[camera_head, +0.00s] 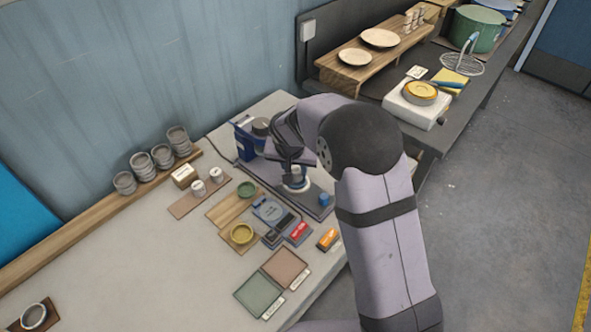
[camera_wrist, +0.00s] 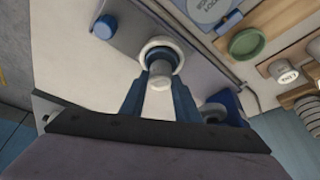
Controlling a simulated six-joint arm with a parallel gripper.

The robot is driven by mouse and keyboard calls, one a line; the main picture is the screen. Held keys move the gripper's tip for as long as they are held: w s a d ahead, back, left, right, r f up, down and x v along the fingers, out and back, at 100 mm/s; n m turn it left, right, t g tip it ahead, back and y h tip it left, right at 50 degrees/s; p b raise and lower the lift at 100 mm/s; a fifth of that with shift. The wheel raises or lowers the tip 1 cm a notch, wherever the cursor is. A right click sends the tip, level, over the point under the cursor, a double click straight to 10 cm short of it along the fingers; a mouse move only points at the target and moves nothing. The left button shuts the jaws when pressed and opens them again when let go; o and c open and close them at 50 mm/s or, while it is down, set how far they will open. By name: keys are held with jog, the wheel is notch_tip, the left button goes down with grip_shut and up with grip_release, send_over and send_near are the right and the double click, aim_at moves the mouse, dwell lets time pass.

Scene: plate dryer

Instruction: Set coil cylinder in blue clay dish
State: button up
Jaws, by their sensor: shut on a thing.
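My gripper (camera_wrist: 160,85) is shut on a small grey cylinder (camera_wrist: 161,67), probably the coil cylinder. The cylinder is at a white ring-shaped piece (camera_wrist: 148,47) on the grey base; I cannot tell whether it is seated or held above. In the head view my gripper (camera_head: 291,165) is low over the white piece (camera_head: 296,186), and my arm partly hides this spot. A round blue disc with lettering (camera_head: 269,209) lies left of it, perhaps the blue clay dish. It also shows at the top of the wrist view (camera_wrist: 205,8).
A green dish (camera_head: 247,188) and a yellow dish (camera_head: 241,233) are left of the base. A small blue knob (camera_head: 325,200) stands at its right corner. A blue device (camera_head: 246,139) is behind. Grey coiled pots (camera_head: 162,156) line the wall.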

jog(key=shift+f, duration=0.7)
jog(key=shift+f+b, duration=0.3)
jog(key=o, duration=1.1)
jog(key=shift+r+p, duration=0.45)
jog(key=shift+p, duration=0.05)
jog(key=b+v, duration=0.3)
jog(key=v, duration=0.8)
jog(key=shift+s+r, duration=0.2)
jog(key=shift+r, duration=0.15)
